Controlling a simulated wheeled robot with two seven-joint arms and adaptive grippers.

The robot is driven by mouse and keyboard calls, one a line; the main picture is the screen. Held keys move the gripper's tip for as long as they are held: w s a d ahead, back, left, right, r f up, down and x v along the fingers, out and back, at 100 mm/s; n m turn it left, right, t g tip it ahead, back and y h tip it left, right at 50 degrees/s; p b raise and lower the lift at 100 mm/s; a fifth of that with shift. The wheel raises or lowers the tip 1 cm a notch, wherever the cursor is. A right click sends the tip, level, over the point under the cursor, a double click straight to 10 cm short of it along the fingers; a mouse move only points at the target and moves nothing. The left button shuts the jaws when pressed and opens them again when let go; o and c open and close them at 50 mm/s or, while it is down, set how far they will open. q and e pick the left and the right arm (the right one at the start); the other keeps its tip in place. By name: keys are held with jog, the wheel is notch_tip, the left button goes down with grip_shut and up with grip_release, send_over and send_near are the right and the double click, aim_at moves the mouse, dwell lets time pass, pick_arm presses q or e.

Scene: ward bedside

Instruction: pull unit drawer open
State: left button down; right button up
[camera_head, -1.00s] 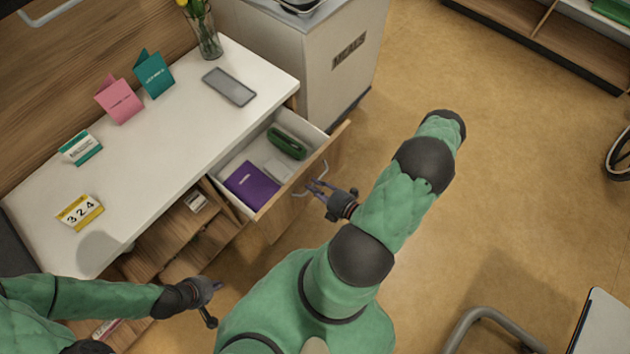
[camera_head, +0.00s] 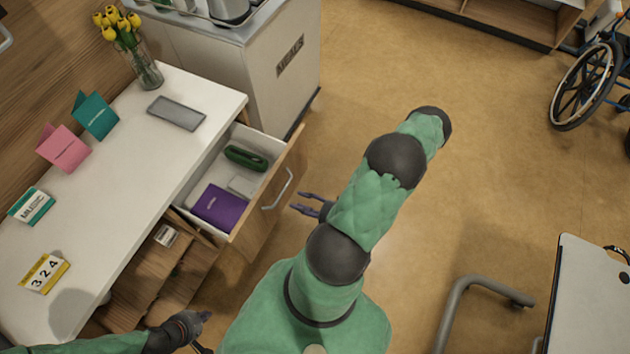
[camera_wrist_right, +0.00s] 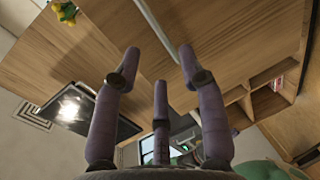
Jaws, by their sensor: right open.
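The unit drawer (camera_head: 262,208) stands pulled out from the white-topped bedside unit (camera_head: 150,180). Inside lie a purple book (camera_head: 219,207), a green case (camera_head: 246,157) and a small pale item (camera_head: 242,186). The drawer's metal handle (camera_head: 279,190) is on its wooden front. My right gripper (camera_head: 303,203) is open and empty, a little to the right of the handle and apart from it. Its spread purple fingers (camera_wrist_right: 158,70) show in the right wrist view against wooden panels. My left gripper (camera_head: 207,325) is low at the bottom left; its fingers are too small to judge.
On the unit top are a grey phone-like slab (camera_head: 176,113), a vase of yellow tulips (camera_head: 146,68), two folded cards and a number calendar (camera_head: 45,273). A white cabinet (camera_head: 250,60) stands behind the drawer. A wheelchair (camera_head: 588,85) is at the far right.

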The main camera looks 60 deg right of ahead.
jog(key=shift+v, duration=2.4)
